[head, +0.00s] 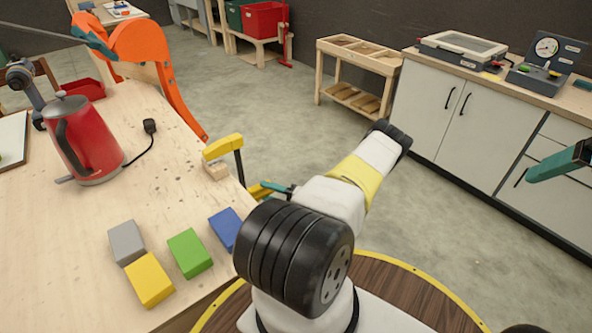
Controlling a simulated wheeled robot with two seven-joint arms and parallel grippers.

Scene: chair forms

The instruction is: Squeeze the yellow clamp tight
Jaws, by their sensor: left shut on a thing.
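The yellow clamp (222,147) is at the right edge of the wooden workbench. Its upper jaw is above a small pale wood block (215,169), and its dark bar runs down past the bench edge. Its lower yellow part shows just beyond the edge. My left gripper (275,188), with teal fingers, is at this lower part and shut on the clamp. My own arm hides part of the grip. Whether the jaw presses on the block, I cannot tell. A teal finger of my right gripper (560,163) shows at the right edge, away from the clamp; its opening is not clear.
On the workbench (185,130) are a red kettle (92,145), a grey block (126,242), a yellow block (150,279), a green block (190,253) and a blue block (226,229). An orange curved object (150,50) stands behind. White cabinets (470,120) stand right; open floor lies between.

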